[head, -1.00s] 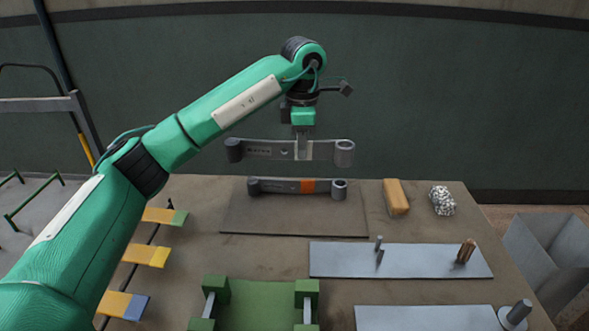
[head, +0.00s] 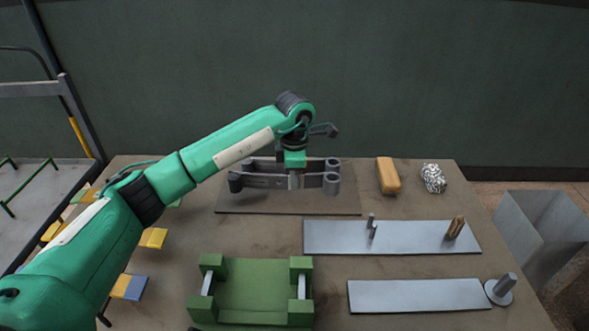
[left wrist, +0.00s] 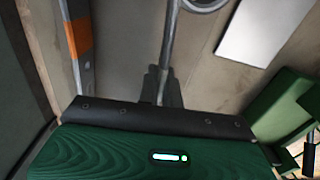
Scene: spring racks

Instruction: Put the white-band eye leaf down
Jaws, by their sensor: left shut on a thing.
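My left gripper (head: 294,181) is shut on a grey leaf (head: 262,182) with a round eye at each end, gripped near its middle. In the left wrist view the held leaf (left wrist: 169,45) runs up from the fingers (left wrist: 160,88). No white band shows on it; the fingers cover its middle. The leaf is level and low over the dark mat (head: 290,204); I cannot tell whether it touches. A second eye leaf (head: 319,166) lies just behind it, roughly parallel, and its orange band shows in the left wrist view (left wrist: 78,38). My right gripper is out of view.
A tan block (head: 388,176) and a crumpled silvery lump (head: 433,178) lie right of the mat. Grey plates (head: 410,237) (head: 420,295), one with upright pins, and a green fixture (head: 255,288) are nearer. Coloured tabs (head: 152,238) line the left edge; a grey bin (head: 540,235) stands right.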

